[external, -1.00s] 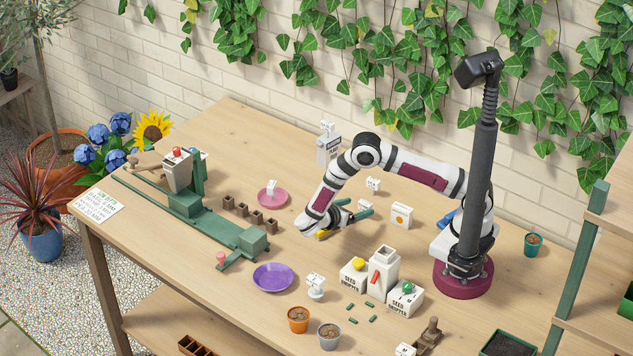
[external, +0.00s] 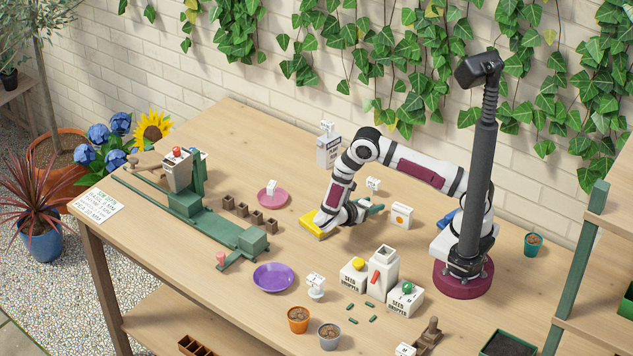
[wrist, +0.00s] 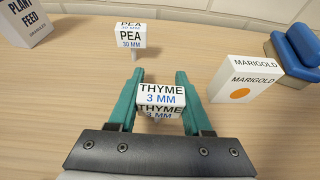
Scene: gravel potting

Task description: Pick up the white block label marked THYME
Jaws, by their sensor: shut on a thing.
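The white THYME block label (wrist: 161,96), marked 3 MM, sits between the two teal fingers of my gripper (wrist: 160,76) in the wrist view. The fingers are shut on it, one on each side. Its top and front faces show; its lower part is hidden behind my gripper's dark body. In the external view my gripper (external: 373,208) is low over the table's middle, left of the MARIGOLD packet, and the label is hard to make out there.
A white PEA label (wrist: 131,37) stands ahead, with the PLANT FEED box (wrist: 24,20) at its left. The MARIGOLD packet (wrist: 243,78) and a blue object (wrist: 293,48) are on the right. A yellow item (external: 315,224) lies left of my wrist.

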